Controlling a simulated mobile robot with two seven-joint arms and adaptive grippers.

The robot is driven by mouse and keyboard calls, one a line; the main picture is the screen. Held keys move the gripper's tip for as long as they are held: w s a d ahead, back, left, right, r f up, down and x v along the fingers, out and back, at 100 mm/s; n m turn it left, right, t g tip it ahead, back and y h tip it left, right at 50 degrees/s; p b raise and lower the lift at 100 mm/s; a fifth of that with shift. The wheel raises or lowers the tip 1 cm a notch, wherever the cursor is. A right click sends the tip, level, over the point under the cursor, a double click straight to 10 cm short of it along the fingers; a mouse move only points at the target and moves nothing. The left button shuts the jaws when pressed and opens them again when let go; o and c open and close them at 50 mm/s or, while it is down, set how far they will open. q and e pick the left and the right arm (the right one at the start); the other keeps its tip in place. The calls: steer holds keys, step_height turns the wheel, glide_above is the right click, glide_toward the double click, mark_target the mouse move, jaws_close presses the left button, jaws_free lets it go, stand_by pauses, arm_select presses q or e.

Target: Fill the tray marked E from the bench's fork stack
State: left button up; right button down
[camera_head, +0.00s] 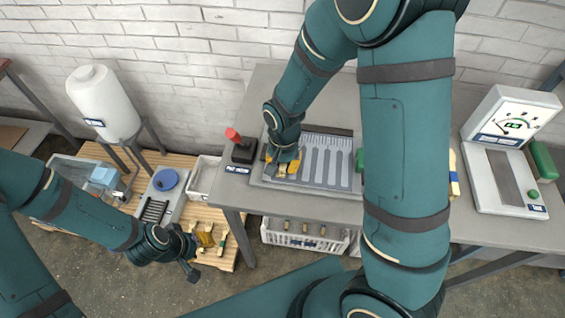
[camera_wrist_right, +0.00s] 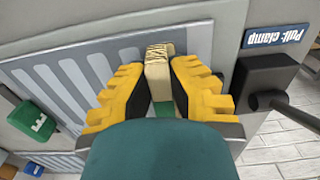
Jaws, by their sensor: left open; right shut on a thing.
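My right gripper (camera_head: 281,163) is over the left end of the slotted grey plate (camera_head: 335,160) on the bench. In the right wrist view its yellow fingers (camera_wrist_right: 160,90) are shut on a pale wooden bundle (camera_wrist_right: 159,63) with thin bands around its end; a bit of green shows below it. I cannot tell whether the bundle touches the plate. I cannot read an E on any tray. A green block (camera_wrist_right: 32,121) with a pale emblem stands beside the plate. My left gripper (camera_head: 212,240) is open, low over the pallet at the bench's left.
A black clamp with a red knob (camera_head: 233,135) stands close beside my right gripper. A white crate (camera_head: 300,240) with several labelled items is under the bench. A gauge device (camera_head: 510,180) stands at the right. A white tank (camera_head: 103,103) and blue-lidded unit (camera_head: 166,180) are at left.

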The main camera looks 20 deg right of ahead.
mark_target(343, 178)
steer(key=shift+s+d, duration=1.35)
steer(key=shift+d, duration=0.85)
steer(key=shift+s+d, duration=1.4)
steer(key=shift+d, duration=0.85)
steer(key=shift+s+d, duration=1.35)
steer(key=shift+d, duration=0.85)
steer(key=shift+r, duration=0.1)
steer(key=shift+r+p, duration=2.45)
steer(key=shift+r, duration=0.1)
steer(key=shift+f, duration=0.1)
